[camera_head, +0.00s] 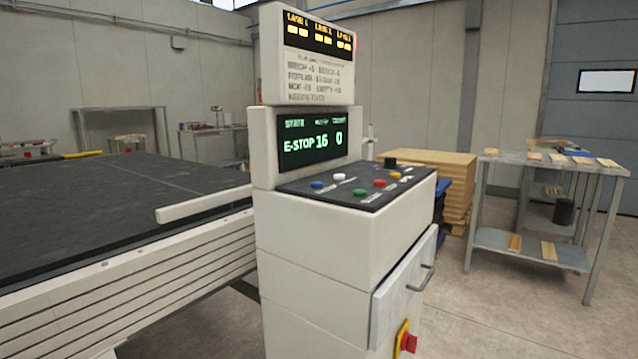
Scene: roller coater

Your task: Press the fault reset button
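A white control cabinet (318,240) stands in the middle of the view. Its sloped dark panel (335,188) carries several small buttons: a blue one (317,185), a white one (339,177), a green one (360,193), a red one (379,184) and a yellow one (394,176). Their labels are too small to read, so I cannot tell which is the fault reset. The screen (312,143) above the panel reads E-STOP, 16 and 0. A red knob on a yellow plate (405,341) sits low on the cabinet's right side. My gripper is not in view.
A long dark-topped machine bed (110,206) fills the left, with a white bar (203,204) along its near edge. A drawer or door with a handle (403,285) stands out from the cabinet. A metal table (550,162) stands at right; floor (490,315) before it is clear.

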